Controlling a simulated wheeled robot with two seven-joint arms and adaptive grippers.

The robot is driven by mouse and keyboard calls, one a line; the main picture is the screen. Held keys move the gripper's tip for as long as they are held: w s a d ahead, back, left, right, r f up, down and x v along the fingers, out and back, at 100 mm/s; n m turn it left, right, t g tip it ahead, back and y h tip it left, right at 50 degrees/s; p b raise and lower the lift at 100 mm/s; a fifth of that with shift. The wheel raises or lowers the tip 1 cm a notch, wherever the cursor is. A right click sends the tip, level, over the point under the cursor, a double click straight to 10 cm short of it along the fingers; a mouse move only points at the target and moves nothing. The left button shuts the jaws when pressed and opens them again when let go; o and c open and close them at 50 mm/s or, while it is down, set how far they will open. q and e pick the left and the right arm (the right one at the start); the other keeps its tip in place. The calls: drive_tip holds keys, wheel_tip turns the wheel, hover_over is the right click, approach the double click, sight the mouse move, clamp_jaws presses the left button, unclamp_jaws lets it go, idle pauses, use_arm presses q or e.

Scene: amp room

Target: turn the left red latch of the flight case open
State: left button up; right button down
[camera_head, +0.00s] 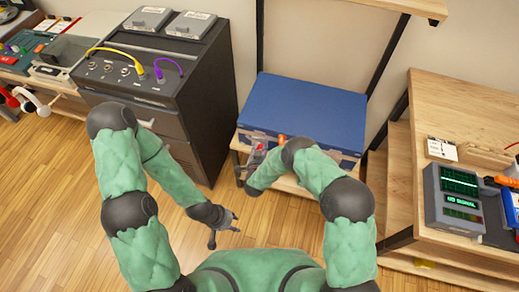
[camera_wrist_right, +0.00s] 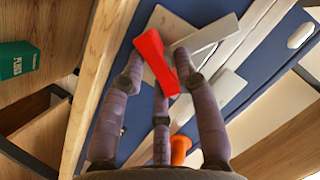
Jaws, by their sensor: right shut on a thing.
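The blue flight case (camera_head: 305,110) lies closed on a low wooden shelf, and its blue side also shows in the right wrist view (camera_wrist_right: 255,75). The left red latch (camera_wrist_right: 156,62) sits on pale metal plates of the case. My right gripper (camera_wrist_right: 162,88) has its fingers around this latch and is shut on it. In the head view my right gripper (camera_head: 248,163) is at the case's front left, partly hidden by my arm. My left gripper (camera_head: 226,226) is low over the floor, away from the case, its fingers spread and empty.
An orange part (camera_head: 283,139) shows on the case front to the right of the gripper. A dark cabinet (camera_head: 190,90) with yellow and purple cables stands left of the case. A wooden bench (camera_head: 450,100) with instruments is at right. Open floor lies in front.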

drive_tip(key=n+g+h, duration=0.1)
drive_tip(key=n+h, duration=0.1)
drive_tip(key=n, duration=0.1)
drive_tip(key=shift+a+n+h, duration=0.15)
drive_tip(key=shift+n+h, duration=0.25)
drive_tip(key=shift+g, duration=0.3)
idle(0.3)
drive_tip(key=c, duration=1)
unclamp_jaws()
drive_tip(key=shift+o, duration=0.6)
drive_tip(key=shift+r, duration=0.15)
drive_tip(key=v, duration=0.7)
drive_tip(key=shift+s, duration=0.25)
